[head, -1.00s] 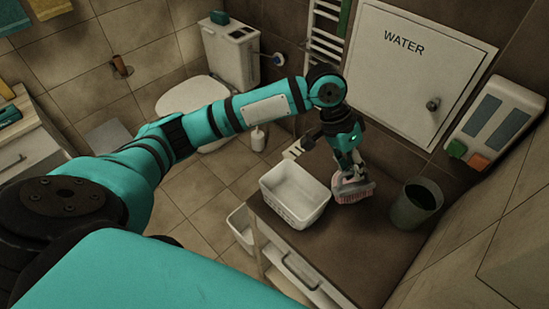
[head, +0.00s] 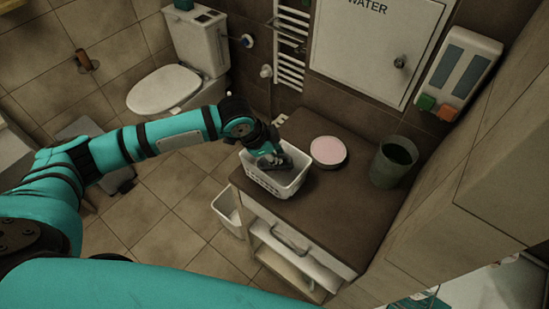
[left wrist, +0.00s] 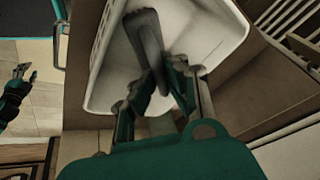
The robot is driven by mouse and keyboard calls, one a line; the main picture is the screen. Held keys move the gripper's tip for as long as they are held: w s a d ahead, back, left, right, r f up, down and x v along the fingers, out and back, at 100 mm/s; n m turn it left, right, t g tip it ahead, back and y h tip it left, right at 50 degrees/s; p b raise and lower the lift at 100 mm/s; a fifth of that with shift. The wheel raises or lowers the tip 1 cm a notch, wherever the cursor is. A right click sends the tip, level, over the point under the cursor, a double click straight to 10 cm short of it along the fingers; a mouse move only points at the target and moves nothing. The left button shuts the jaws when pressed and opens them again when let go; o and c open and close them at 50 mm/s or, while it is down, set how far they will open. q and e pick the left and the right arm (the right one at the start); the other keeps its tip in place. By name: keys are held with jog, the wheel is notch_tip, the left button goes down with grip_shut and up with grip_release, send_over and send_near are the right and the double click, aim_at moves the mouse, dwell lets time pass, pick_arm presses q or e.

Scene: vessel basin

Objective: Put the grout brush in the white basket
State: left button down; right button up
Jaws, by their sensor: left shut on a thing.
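The white basket (head: 258,180) stands on the brown counter top, near its left edge. My left gripper (head: 270,158) reaches down into the basket's opening. In the left wrist view my left gripper (left wrist: 163,78) is shut on the grout brush (left wrist: 148,35), a dark grey, long piece. The brush is inside the basket's outline, with the white basket walls (left wrist: 215,28) around it. Whether it touches the basket floor I cannot tell. The fingers hide its near part. My right gripper (left wrist: 24,72) shows small at the left of the wrist view, its fingers apart and empty.
A round pink-topped dish (head: 328,151) lies on the counter (head: 325,205) right of the basket. A dark green cup (head: 394,162) stands farther right. The wall with the WATER panel (head: 375,45) rises behind. The counter's front middle is clear.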

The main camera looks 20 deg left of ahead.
pick_arm(q)
notch_tip(320, 180, down, 2)
jog(key=shift+f, duration=0.1)
jog(key=shift+f, duration=0.15)
jog(key=c, duration=1.4)
grip_release()
jog(key=shift+c, duration=0.2)
jog(key=b+v, duration=0.1)
jog(key=v, duration=1.1)
